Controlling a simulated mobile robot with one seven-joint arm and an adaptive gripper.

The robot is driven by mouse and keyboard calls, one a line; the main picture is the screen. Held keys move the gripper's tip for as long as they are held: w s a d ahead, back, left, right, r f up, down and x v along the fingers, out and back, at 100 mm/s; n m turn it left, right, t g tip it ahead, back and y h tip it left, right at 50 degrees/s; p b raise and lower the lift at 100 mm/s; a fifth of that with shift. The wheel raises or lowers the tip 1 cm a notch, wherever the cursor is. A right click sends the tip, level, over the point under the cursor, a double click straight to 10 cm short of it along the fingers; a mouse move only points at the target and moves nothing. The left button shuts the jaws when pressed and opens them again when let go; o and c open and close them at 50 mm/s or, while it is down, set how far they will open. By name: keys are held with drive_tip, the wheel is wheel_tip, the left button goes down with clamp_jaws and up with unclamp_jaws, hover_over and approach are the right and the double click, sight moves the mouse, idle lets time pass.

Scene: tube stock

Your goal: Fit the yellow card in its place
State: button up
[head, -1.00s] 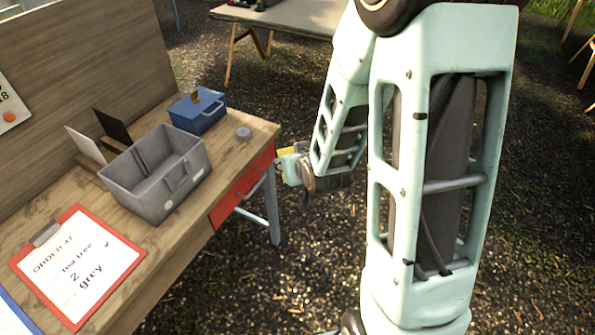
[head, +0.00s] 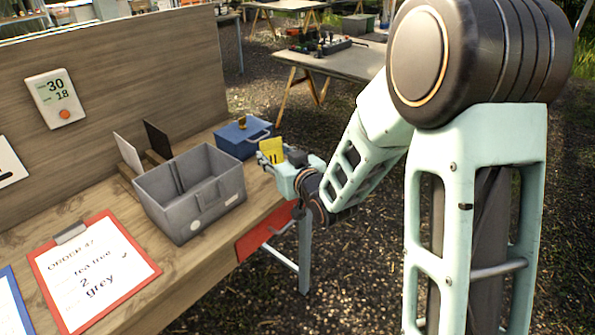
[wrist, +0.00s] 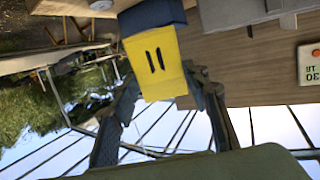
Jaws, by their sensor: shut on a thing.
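The yellow card (head: 271,149) is upright in my gripper (head: 268,163), beside the front of the blue box and above the table's right edge. It has two dark marks; the wrist view shows it as a yellow face (wrist: 155,62) between the fingers of my gripper (wrist: 160,88), which is shut on it. A white card (head: 128,153) and a black card (head: 157,139) stand in wooden holders behind the grey bin. The grey bin hides part of the holders, so I cannot tell whether a free slot is there.
The grey bin (head: 205,205) stands between my gripper and the cards. The blue box (head: 240,143) is at the table's far right. A red clipboard (head: 140,283) lies at the front left. A wooden back panel (head: 150,60) with a timer (head: 54,98) borders the table.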

drive_tip(key=s+a+r+n+g+y+b, duration=0.1)
drive_tip(key=s+a+r+n+y+b, duration=0.25)
drive_tip(key=a, duration=0.35)
drive_tip(key=s+a+r+n+g+y+b, duration=0.1)
drive_tip(key=s+a+r+n+y+b, duration=0.1)
drive_tip(key=s+a+r+y, duration=0.4)
wheel_tip(320, 180, down, 8)
drive_tip(key=w+a+h+b, duration=0.1)
drive_tip(key=h+b, duration=0.1)
drive_tip(key=b, duration=0.2)
drive_tip(key=shift+a+r, duration=0.2)
drive_tip(key=shift+w+m+h, duration=0.1)
drive_tip(key=shift+m+h, duration=0.15)
drive_tip(key=shift+m, duration=0.1)
drive_tip(key=shift+f+b, duration=0.1)
drive_tip(key=shift+b, duration=0.2)
drive_tip(key=shift+f+b, duration=0.8)
drive_tip(key=shift+f+b, duration=1.3)
drive_tip(key=shift+f, duration=0.05)
